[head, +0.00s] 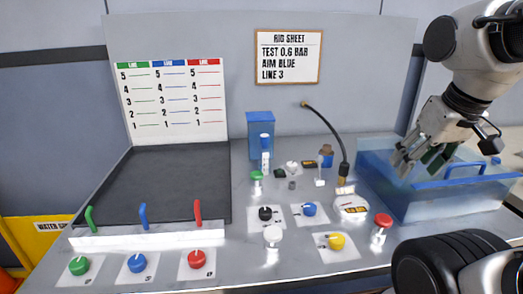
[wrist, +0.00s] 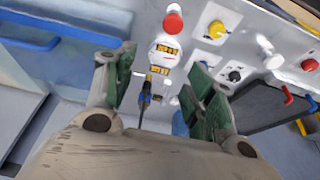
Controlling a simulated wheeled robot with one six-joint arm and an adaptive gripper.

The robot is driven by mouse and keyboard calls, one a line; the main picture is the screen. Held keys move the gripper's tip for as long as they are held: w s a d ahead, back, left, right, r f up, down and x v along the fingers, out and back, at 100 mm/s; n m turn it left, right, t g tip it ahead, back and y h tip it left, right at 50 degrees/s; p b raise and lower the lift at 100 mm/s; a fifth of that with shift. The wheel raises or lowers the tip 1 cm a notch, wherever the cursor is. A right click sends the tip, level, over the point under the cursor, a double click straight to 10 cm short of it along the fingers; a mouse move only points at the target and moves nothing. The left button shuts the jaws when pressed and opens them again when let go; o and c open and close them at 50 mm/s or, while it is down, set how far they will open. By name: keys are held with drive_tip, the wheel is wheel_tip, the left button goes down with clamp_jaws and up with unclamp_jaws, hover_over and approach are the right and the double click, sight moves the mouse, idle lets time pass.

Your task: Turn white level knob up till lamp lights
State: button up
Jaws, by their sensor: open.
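A white knob (head: 273,236) stands on the grey bench top at the front middle, left of the yellow knob. It also shows in the wrist view at the upper right (wrist: 269,55), well outside my fingers. My gripper (head: 414,162) is open and empty, above the translucent blue bin at the right, far from the white knob. In the wrist view its two green-padded fingers (wrist: 160,68) are spread apart. I cannot make out which part is the lamp, or whether any lamp is lit.
Around the white knob are a black knob (head: 265,213), a blue knob (head: 309,209), a yellow knob (head: 336,241) and a red button (head: 383,221). A black hose (head: 330,128) arches up behind. The blue bin (head: 440,205) stands right. A rig sheet (head: 288,57) hangs on the wall.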

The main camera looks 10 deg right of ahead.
idle(0.3)
drive_tip(key=n+g, duration=0.4)
drive_tip(key=n, duration=1.8)
hover_over(292, 163)
wheel_tip(292, 163, down, 13)
drive_tip(key=shift+s+a+r, duration=0.1)
drive_tip(key=shift+s, duration=0.05)
wheel_tip(292, 163, down, 6)
drive_tip(key=shift+f, duration=0.7)
drive_tip(key=shift+c, duration=0.3)
